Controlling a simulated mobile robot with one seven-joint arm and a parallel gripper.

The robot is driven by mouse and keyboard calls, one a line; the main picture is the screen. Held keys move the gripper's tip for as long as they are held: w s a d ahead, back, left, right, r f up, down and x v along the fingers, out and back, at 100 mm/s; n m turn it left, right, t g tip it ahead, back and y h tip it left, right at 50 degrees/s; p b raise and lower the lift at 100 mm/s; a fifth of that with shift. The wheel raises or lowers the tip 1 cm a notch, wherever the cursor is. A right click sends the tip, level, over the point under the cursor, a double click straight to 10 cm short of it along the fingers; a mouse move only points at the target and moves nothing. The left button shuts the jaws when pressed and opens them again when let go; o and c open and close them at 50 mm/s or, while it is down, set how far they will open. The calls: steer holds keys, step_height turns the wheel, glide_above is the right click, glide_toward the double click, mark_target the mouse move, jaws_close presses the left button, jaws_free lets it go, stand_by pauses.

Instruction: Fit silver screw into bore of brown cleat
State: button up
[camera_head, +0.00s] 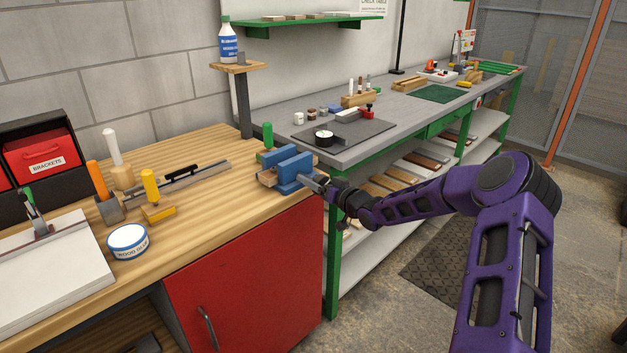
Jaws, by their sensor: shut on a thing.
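My gripper (322,189) is at the right end of the wooden bench, close against the front right of the blue vise (290,170). It is shut on a small silvery piece, which looks like the silver screw (312,183); the fingers and the vise hide most of it. A brown block, which may be the cleat (268,179), shows at the vise's jaws. Its bore cannot be made out. I cannot tell whether the silvery piece touches the block or the vise.
A green-handled tool (267,135) stands behind the vise. The bottle shelf post (243,105) rises at the bench's back edge. The grey bench (300,93) with a dark mat (345,138) lies beyond.

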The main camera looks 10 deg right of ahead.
steer(key=o, duration=1.3)
steer(key=shift+s+d, duration=0.1)
steer(key=p+v, duration=0.1)
steer(key=v, duration=1.6)
steer(key=shift+s+d+r, duration=0.1)
